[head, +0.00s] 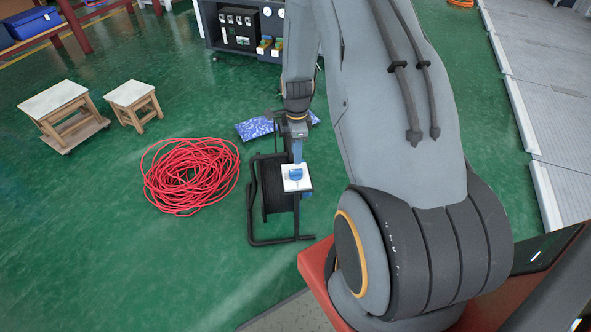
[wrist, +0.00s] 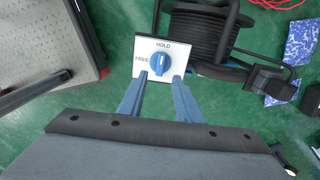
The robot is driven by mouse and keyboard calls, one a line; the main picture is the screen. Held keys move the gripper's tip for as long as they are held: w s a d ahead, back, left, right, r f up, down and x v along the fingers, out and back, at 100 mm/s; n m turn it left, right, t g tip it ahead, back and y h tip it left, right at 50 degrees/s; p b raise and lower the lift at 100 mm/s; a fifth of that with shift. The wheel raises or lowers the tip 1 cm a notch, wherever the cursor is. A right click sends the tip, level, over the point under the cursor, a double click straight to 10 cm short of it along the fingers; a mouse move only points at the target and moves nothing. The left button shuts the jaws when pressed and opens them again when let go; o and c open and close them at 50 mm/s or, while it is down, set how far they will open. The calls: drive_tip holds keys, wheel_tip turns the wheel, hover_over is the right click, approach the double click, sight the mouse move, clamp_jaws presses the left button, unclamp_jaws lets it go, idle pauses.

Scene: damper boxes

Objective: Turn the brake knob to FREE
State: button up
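The blue brake knob (wrist: 161,63) sits on a white square plate (wrist: 183,52) in the wrist view. The plate reads HOLD above the knob and FREE to its left. The knob's raised grip stands roughly upright in the picture, towards HOLD. The knob (head: 295,174) and plate (head: 290,184) also show in the head view, on top of a black cable reel. My gripper (wrist: 160,77) is open and empty. Its two blue fingers lie either side of the knob's lower part in the wrist view, with gaps; their height above the plate is hard to tell.
The black cable reel (wrist: 190,38) with its tube frame (head: 252,215) stands on the green floor. A red cable coil (head: 190,176) lies left of it. Two small stools (head: 132,95) stand further left. A blue-white patterned item (head: 254,128) lies behind the reel.

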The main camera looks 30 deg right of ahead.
sight(297, 170)
wheel_tip(297, 170, down, 8)
drive_tip(key=shift+f, duration=0.1)
idle(0.4)
drive_tip(key=shift+d, duration=0.1)
clamp_jaws()
